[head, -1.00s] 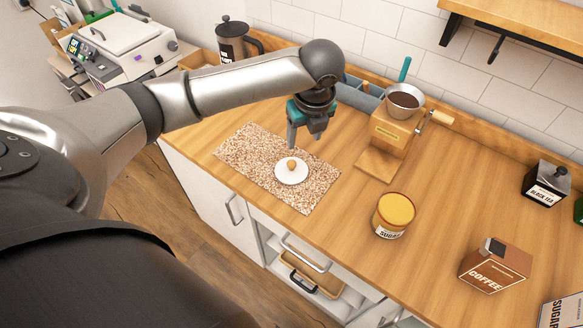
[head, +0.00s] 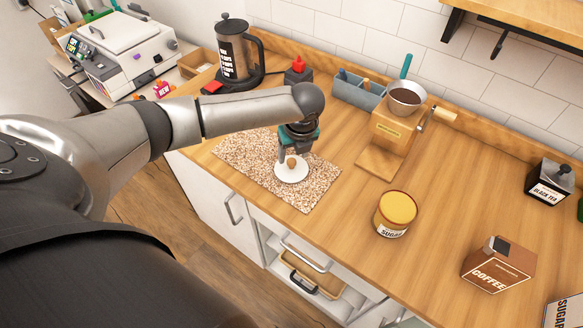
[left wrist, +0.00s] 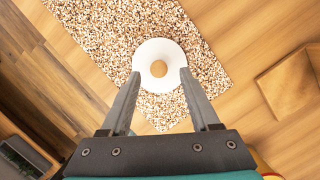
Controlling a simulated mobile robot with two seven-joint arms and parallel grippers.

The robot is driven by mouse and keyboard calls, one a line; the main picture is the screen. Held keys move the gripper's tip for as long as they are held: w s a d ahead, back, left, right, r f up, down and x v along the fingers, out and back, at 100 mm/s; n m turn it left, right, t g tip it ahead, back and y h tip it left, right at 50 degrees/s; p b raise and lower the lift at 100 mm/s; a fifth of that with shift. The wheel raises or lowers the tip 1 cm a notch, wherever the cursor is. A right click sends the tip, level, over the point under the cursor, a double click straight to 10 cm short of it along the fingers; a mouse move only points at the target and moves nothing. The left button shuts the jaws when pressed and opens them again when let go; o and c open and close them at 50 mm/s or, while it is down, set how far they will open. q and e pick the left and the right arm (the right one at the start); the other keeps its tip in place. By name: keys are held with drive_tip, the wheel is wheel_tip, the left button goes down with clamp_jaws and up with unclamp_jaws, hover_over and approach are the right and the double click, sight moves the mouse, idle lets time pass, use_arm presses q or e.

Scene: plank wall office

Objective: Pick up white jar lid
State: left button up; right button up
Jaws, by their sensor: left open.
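The white jar lid (head: 292,174), a white disc with a round wooden knob, lies on a speckled mat (head: 241,155) on the wooden counter. In the left wrist view the lid (left wrist: 172,50) shows just beyond the fingertips, with its knob in line with the gap between them. My left gripper (head: 293,158) is over the lid, pointing down. Its fingers (left wrist: 158,78) are apart with nothing between them. The exact height above the lid is hard to tell. My right gripper does not show.
A wooden coffee grinder (head: 390,140) stands right of the mat, and a sugar jar (head: 395,215) stands nearer the front. A French press (head: 238,55) and a grey-blue box (head: 357,93) stand behind. A coffee box (head: 497,264) is at the right. The counter between the sugar jar and black tea tin (head: 548,183) is clear.

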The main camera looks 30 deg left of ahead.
sight(291, 161)
use_arm(q)
drive_tip(key=shift+x, duration=1.6)
drive_tip(key=shift+s, duration=0.15)
clamp_jaws()
